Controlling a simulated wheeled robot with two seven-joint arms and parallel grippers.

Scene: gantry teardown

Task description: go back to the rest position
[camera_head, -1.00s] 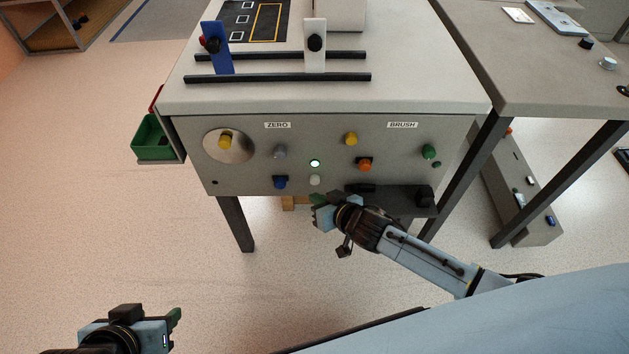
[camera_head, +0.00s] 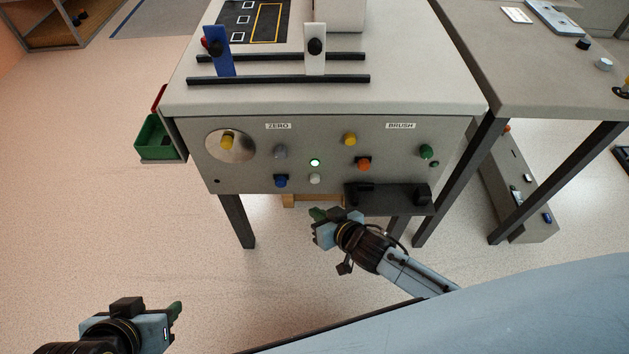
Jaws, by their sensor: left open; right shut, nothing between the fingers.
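My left gripper (camera_head: 172,316) is at the bottom left over bare floor, open and apart from everything. My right gripper (camera_head: 316,226) is just below and in front of the control panel (camera_head: 320,130) of the bench, left of the black bracket (camera_head: 385,199). It is shut and empty. Its arm comes in from the lower right. The panel carries a lit green button (camera_head: 315,162), a yellow knob on a round silver plate (camera_head: 228,141), and several other coloured knobs. The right gripper appears clear of them.
The bench top (camera_head: 400,60) holds two black rails with a blue upright (camera_head: 218,51) and a white upright (camera_head: 315,48). A green bin (camera_head: 155,137) hangs at its left side. A second table (camera_head: 520,70) stands at right. The floor at left is free.

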